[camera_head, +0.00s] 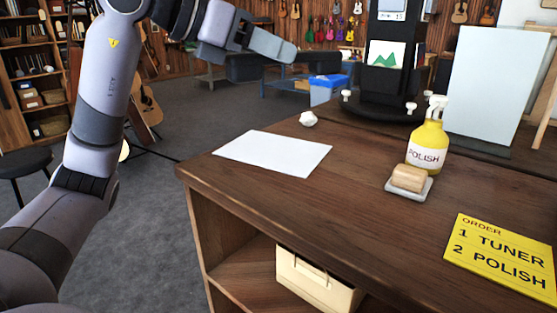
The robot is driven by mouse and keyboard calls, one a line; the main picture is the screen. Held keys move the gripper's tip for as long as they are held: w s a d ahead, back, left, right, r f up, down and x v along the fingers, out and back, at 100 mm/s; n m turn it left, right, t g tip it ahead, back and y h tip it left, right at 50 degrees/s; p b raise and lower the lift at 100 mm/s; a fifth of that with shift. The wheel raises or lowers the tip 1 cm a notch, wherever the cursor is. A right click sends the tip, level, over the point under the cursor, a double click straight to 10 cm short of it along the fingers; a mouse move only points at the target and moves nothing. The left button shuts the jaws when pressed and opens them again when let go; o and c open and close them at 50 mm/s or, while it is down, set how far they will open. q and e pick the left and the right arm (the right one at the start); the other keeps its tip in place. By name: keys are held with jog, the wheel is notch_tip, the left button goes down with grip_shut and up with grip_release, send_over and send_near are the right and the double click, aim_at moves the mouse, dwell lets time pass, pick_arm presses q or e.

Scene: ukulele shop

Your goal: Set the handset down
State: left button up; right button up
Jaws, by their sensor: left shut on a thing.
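My left arm comes in from the left and reaches across the top of the view. My left gripper (279,47) is shut, held high beyond the far left edge of the wooden counter (280,205). The handset in its jaws does not show clearly; dark shapes lie behind and below the fingers, and I cannot tell whether any is the handset. A blank white sheet (273,153) lies flat on the counter's left part, apart from the gripper. My right gripper is not in view.
A crumpled white lump (308,119), a dark stand with white pegs (382,103), a yellow polish bottle (427,148), a tan block (409,177) on a small grey tray (396,193) and a yellow order card (505,258) are on the counter. Its front middle is clear.

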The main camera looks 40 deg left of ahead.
pick_arm(q)
notch_tip(320, 180, down, 12)
jog(key=b, duration=0.3)
jog(key=shift+f, duration=0.55)
notch_tip(320, 180, down, 3)
jog(key=shift+b, duration=0.45)
jog(key=shift+f, duration=0.4)
jog(key=shift+f, duration=0.15)
jog(key=o, duration=1.2)
jog(key=shift+c, duration=0.2)
